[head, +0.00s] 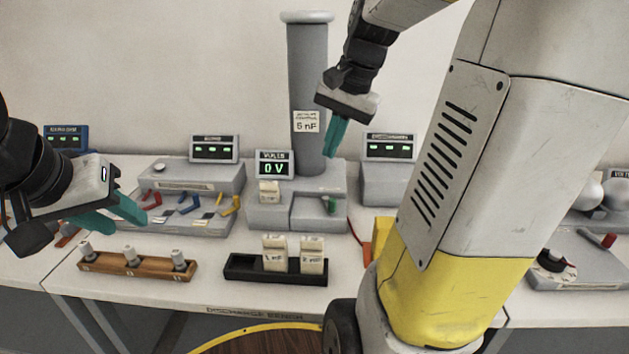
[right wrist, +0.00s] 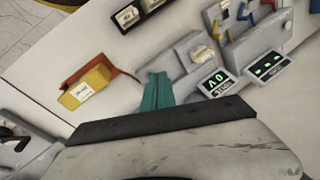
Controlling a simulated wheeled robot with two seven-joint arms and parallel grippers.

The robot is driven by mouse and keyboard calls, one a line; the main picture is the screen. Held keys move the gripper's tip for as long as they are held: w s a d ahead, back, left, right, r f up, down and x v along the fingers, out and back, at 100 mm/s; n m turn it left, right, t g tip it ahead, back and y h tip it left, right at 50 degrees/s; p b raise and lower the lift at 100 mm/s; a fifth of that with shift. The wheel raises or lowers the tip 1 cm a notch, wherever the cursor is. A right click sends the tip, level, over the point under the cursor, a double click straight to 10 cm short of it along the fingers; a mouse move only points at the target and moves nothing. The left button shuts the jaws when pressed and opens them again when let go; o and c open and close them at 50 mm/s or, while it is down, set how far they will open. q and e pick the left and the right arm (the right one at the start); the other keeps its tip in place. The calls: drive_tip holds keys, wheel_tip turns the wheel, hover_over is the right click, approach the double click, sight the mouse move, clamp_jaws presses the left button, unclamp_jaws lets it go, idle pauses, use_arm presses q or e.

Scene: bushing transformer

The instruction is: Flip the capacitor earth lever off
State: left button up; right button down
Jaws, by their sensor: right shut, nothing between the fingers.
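The capacitor is a tall grey column (head: 308,75) with a "5 nF" label, on a grey base (head: 268,215). The base also shows in the right wrist view (right wrist: 180,60). My right gripper (head: 335,138) is shut and empty, fingers pointing down, beside the column and above the base's right side. It shows in the right wrist view (right wrist: 157,90). My left gripper (head: 125,215) looks open and empty at the left.
A meter (head: 275,163) reads 0 V. A grey unit with coloured levers (head: 190,212) stands left. A wooden rack (head: 137,265) and a black tray (head: 275,279) with white blocks lie in front. A yellow box (right wrist: 85,90) is right of the base in the head view.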

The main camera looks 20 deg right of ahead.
drive_tip(key=w+d+f+m+g+y, duration=0.1)
drive_tip(key=w+d+f+m, duration=0.3)
drive_tip(key=d, duration=0.3)
drive_tip(key=w+d+f+m+g+y, duration=0.1)
drive_tip(key=w+d+f+m+g, duration=0.1)
drive_tip(key=d, duration=0.5)
wheel_tip(320, 180, down, 2)
drive_tip(key=w+m, duration=0.1)
drive_tip(key=m, duration=0.1)
drive_tip(key=shift+w+d+m, duration=0.25)
drive_tip(key=shift+w+m, duration=0.1)
drive_tip(key=shift+m, duration=0.05)
drive_tip(key=shift+f, duration=0.15)
drive_tip(key=a+f, duration=0.2)
drive_tip(key=f, duration=0.1)
drive_tip(key=a+f, duration=0.2)
drive_tip(key=f, duration=0.1)
drive_tip(key=a+f, duration=0.2)
drive_tip(key=f, duration=0.1)
drive_tip(key=shift+s+a, duration=0.3)
drive_tip(key=shift+s, duration=0.05)
drive_tip(key=shift+a, duration=0.55)
